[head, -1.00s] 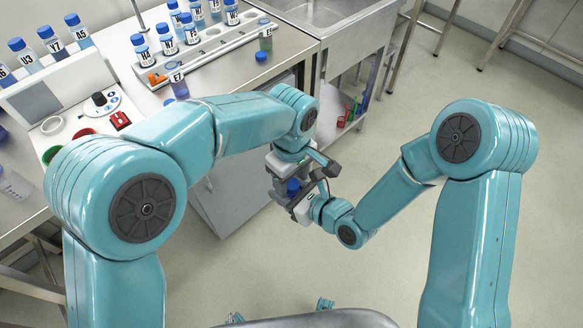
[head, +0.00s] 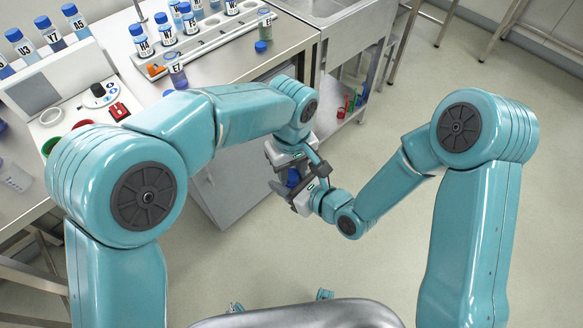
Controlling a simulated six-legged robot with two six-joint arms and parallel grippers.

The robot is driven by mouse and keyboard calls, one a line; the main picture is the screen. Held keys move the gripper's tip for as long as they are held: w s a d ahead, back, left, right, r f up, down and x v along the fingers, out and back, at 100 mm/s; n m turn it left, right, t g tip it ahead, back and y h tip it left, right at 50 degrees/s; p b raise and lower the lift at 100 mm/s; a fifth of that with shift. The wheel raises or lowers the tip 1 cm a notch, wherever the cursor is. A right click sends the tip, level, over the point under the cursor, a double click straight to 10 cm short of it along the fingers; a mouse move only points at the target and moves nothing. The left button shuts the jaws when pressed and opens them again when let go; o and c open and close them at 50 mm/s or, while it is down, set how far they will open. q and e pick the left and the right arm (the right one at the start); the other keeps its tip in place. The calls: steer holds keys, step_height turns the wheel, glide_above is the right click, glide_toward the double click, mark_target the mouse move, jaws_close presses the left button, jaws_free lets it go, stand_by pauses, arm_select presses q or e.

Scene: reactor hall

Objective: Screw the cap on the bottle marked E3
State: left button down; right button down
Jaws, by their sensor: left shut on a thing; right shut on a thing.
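My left gripper (head: 291,165) points down beside the bench's front edge and is shut. My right gripper (head: 297,191) comes in from the right just below it and is also shut. A small blue piece (head: 293,177), which looks like the cap, shows between the two grippers. The jaws hide most of what they hold, and I cannot see a bottle body clearly there. No label E3 is readable. Whether cap and bottle touch, and whether the cap sits straight, cannot be told.
An uncapped bottle marked E7 (head: 177,72) stands on the bench. Another uncapped bottle (head: 264,24) stands near a loose blue cap (head: 261,46). A sink (head: 325,8) is behind.

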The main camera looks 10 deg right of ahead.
arm_select(q)
steer(key=c, duration=0.7)
jaws_free()
steer(key=shift+c, duration=0.2)
steer(key=shift+r, duration=2.25)
step_height(320, 180, up, 4)
steer(key=n, duration=0.3)
steer(key=shift+f, duration=0.25)
steer(key=shift+c, duration=0.3)
